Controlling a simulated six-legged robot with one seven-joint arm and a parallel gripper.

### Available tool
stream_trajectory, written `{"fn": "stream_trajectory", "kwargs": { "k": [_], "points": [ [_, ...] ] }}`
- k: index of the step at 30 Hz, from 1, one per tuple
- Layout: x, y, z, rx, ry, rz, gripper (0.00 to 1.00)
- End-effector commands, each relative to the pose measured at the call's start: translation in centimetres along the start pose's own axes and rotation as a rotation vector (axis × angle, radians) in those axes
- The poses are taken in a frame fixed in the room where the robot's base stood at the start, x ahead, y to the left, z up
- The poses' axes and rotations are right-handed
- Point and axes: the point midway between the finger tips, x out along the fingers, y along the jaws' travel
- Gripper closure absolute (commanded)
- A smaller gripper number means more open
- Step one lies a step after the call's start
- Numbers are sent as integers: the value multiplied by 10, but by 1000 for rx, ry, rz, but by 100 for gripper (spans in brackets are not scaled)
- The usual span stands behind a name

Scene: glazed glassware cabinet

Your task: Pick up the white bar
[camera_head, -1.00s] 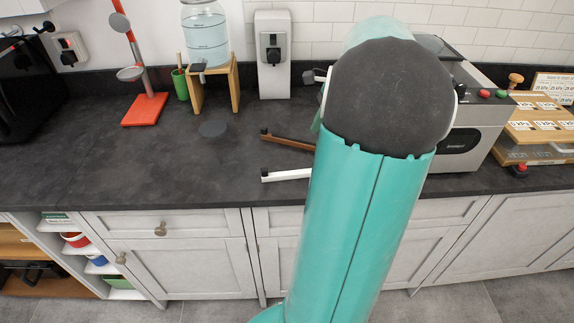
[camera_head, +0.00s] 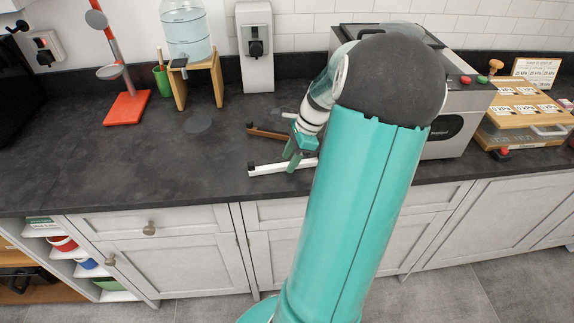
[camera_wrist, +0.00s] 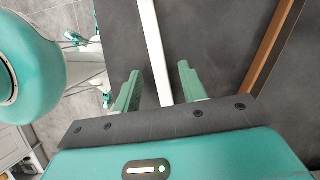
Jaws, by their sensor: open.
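The white bar (camera_head: 268,168) lies on the dark countertop near its front edge, partly hidden by my gripper and arm. In the wrist view the white bar (camera_wrist: 153,45) runs between the two green fingers. My gripper (camera_head: 293,160) is over the bar; it also shows in the wrist view (camera_wrist: 160,85), with its fingers open and spaced apart on either side of the bar. I cannot tell the exact height of the fingertips above the counter.
A brown bar (camera_head: 265,133) lies behind the white one; it also shows in the wrist view (camera_wrist: 272,45). A grey machine (camera_head: 455,130) stands to the right. A water dispenser (camera_head: 187,35) on a wooden stand and a red-based stand (camera_head: 127,107) are at the back left. The front left counter is clear.

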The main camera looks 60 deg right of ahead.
Motion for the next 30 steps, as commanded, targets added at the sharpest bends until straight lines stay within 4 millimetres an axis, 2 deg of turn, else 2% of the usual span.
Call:
{"fn": "stream_trajectory", "kwargs": {
  "k": [3,10,15,17,30],
  "points": [
    [10,0,0,0,0,0,58],
    [12,0,0,-1,1,-1,58],
    [11,0,0,-1,1,-1,92],
    [11,0,0,-1,1,-1,100],
    [5,-1,3,-1,3,-3,100]
  ]
}}
